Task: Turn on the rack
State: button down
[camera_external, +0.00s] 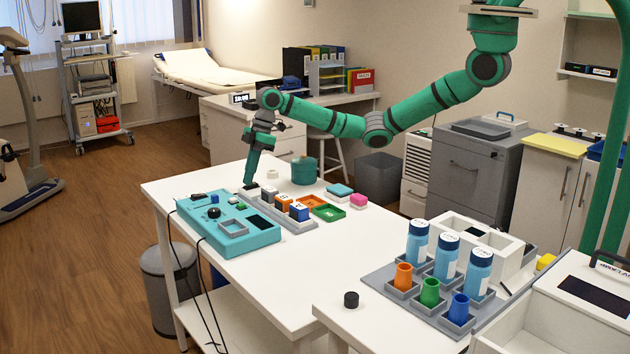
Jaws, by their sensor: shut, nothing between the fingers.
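A narrow grey rack (303,227) lies on the white table, with several small orange, white and blue labelled blocks (283,203) standing in a row on it. My green arm reaches in from the upper right. My gripper (249,185) points down at the far left end of the rack, with its fingers shut and nothing between them. Its tips are at or just above a small dark part there; I cannot tell whether they touch. Whether the rack has a lit indicator is too small to tell.
A teal device (239,246) with a black knob and cables lies left of the rack. A teal cup (304,171), green and orange trays (328,212), and teal and pink blocks stand right of it. A grey holder (378,279) with bottles and coloured cups is nearer. The table's front middle is clear.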

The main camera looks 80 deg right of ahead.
jog(key=shift+s+f, duration=0.15)
jog(key=shift+s+d, duration=0.5)
jog(key=shift+d, duration=0.15)
jog(key=shift+r, duration=0.45)
jog(key=v, duration=1.3)
jog(key=shift+w+a+r, duration=0.15)
jog(key=shift+a+r, duration=0.05)
jog(key=shift+r, duration=0.05)
jog(key=shift+w, duration=0.1)
jog(key=shift+w+a+r, duration=0.15)
jog(key=shift+w+a, duration=0.35)
